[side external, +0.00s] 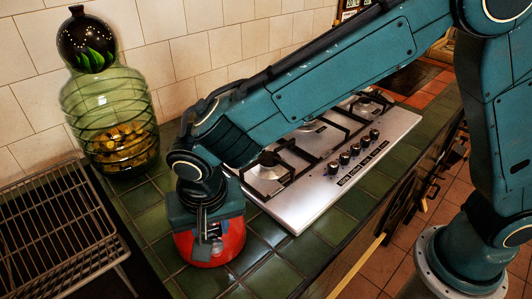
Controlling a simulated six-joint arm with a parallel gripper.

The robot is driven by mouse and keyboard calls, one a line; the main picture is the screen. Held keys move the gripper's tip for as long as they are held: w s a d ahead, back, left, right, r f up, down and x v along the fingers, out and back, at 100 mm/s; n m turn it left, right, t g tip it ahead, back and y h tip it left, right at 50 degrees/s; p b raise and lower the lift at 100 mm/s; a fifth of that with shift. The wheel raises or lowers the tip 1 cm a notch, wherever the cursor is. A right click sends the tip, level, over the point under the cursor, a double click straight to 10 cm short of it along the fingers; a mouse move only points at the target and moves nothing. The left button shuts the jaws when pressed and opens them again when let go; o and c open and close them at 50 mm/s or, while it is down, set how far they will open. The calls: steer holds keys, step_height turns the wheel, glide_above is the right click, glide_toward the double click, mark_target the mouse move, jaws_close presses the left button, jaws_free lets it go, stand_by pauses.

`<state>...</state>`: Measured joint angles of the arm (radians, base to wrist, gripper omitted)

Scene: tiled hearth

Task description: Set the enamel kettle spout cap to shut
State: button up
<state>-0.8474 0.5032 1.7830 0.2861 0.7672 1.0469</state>
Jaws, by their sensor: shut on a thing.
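The red enamel kettle (232,246) stands on the green tiled counter, left of the gas hob. My gripper (211,236) points down over its top and front. The jaws are shut on a small part of the kettle that appears to be the spout cap. The jaws and wrist hide most of that part and the kettle's top. I cannot tell from this view whether the cap is open or shut.
A gas hob (333,163) with black grates and several knobs lies right of the kettle. A large green glass jar (118,112) stands behind, by the tiled wall. A wire rack (52,235) is at the left. Bare green tiles (275,277) lie in front.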

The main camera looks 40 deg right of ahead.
mark_target(215, 246)
steer(key=shift+s+a+f+t+h, duration=0.15)
steer(key=shift+s+t+h, duration=0.15)
steer(key=shift+t, duration=0.5)
steer(key=shift+s+a+r+t+h, duration=0.1)
steer(key=shift+s+t+h, duration=0.15)
steer(key=shift+t, duration=0.55)
steer(key=shift+f, duration=0.1)
steer(key=o, duration=1)
steer(key=shift+s+a+r, duration=0.15)
steer(key=shift+s+r, duration=0.05)
steer(key=shift+r, duration=0.4)
steer(key=shift+s+a+r, duration=0.1)
steer(key=shift+s+r, duration=0.05)
steer(key=shift+r, duration=1.25)
steer(key=shift+s+r, duration=0.15)
steer(key=shift+r, duration=1.3)
steer(key=shift+s+a+r, duration=0.1)
steer(key=shift+s+r, duration=0.05)
steer(key=shift+r, duration=1.25)
